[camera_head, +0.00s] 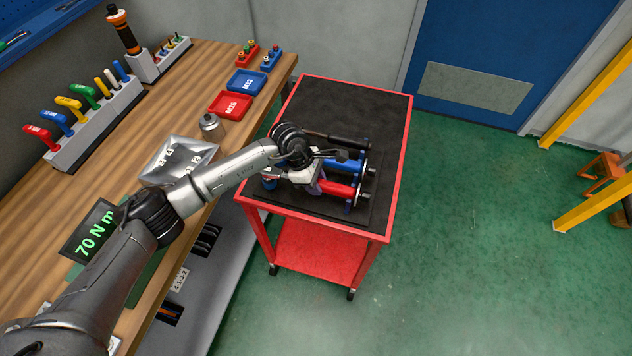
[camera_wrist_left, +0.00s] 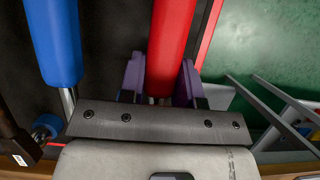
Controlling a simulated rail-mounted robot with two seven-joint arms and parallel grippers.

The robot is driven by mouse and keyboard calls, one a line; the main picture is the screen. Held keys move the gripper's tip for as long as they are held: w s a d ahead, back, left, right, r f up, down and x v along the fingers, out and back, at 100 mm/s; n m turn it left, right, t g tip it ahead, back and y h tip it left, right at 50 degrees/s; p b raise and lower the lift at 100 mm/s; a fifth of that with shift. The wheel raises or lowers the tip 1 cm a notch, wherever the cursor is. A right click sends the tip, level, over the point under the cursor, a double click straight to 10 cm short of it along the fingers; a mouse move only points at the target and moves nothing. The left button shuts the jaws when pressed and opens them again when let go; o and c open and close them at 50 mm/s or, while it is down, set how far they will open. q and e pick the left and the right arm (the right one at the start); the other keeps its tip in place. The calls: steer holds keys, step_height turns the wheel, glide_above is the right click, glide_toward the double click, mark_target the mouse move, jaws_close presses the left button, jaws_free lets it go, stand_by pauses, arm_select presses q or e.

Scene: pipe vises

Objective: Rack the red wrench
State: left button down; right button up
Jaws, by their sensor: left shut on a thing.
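The red wrench's thick red handle (camera_head: 338,188) lies on the cart's black top. In the left wrist view the red handle (camera_wrist_left: 174,40) runs between the purple fingers of my left gripper (camera_wrist_left: 160,85), which is shut on it. In the head view my left gripper (camera_head: 314,181) is at the handle's left end, partly hidden by my wrist. A blue-handled tool (camera_head: 343,165) lies beside the red one, also seen in the left wrist view (camera_wrist_left: 53,40). Their right ends are at a silvery upright holder (camera_head: 362,177). My right gripper is not in view.
The red cart (camera_head: 314,234) stands beside the wooden bench (camera_head: 205,65). A black-handled tool (camera_head: 347,142) lies behind the blue one. The bench carries a grey rack (camera_head: 98,125) of coloured handles, red and blue trays, a metal weight and a 70 N m display (camera_head: 93,232).

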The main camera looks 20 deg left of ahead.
arm_select(q)
steer(key=shift+f, duration=0.1)
stand_by(0.3)
steer(key=c, duration=0.7)
jaws_free()
steer(key=shift+c, duration=0.2)
steer(key=p+v, duration=0.1)
steer(key=v, duration=1.3)
